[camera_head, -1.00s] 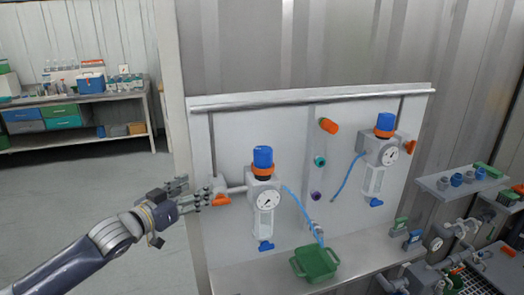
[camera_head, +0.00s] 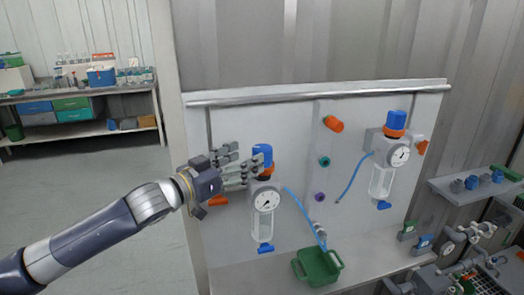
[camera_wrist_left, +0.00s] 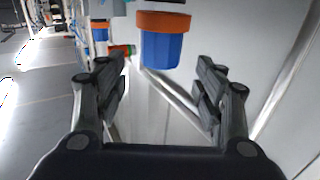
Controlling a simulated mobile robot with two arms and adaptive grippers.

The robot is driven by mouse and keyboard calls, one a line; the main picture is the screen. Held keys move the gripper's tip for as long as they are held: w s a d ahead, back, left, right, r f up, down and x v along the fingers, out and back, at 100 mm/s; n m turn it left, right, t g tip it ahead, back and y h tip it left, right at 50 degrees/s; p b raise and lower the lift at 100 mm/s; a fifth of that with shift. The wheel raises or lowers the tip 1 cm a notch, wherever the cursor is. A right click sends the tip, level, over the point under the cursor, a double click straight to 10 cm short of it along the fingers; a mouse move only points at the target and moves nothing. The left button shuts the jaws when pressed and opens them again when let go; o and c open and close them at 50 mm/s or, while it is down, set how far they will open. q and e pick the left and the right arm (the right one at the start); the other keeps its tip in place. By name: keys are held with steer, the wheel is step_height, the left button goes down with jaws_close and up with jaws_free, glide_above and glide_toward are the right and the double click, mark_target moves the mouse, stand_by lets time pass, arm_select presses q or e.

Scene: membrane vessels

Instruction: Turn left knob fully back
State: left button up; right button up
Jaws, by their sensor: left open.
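The left knob (camera_head: 264,152) is blue with an orange collar and tops the left vessel (camera_head: 264,213), which has a round gauge on its front. In the head view my left gripper (camera_head: 248,160) is at the knob's height, its fingers partly covering the knob and collar. In the left wrist view the knob (camera_wrist_left: 162,50) shows beyond the gap between the open, empty fingertips (camera_wrist_left: 160,82), with the orange collar above it in the picture. Contact between fingers and knob cannot be made out. My right gripper is not in view.
A second vessel (camera_head: 382,178) with a blue knob stands right on the panel. Orange, teal and purple fittings sit between the vessels. A green tray (camera_head: 318,268) is below, with blue hoses above it. An orange handle (camera_head: 218,200) is just below my left gripper.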

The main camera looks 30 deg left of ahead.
mark_target(255, 153)
arm_select(q)
steer(key=shift+w+d+r, duration=0.1)
steer(key=shift+w+d, duration=0.05)
steer(key=shift+w, duration=0.65)
steer(key=shift+w+d, duration=0.1)
steer(key=shift+w, duration=0.8)
steer(key=shift+w+d+p, duration=0.2)
steer(key=shift+w+p, duration=0.4)
steer(key=shift+w, duration=0.65)
steer(key=shift+w+d, duration=0.1)
steer(key=shift+w, duration=0.4)
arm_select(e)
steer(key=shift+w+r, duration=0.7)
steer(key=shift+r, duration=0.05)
arm_select(q)
steer(key=c, duration=1.1)
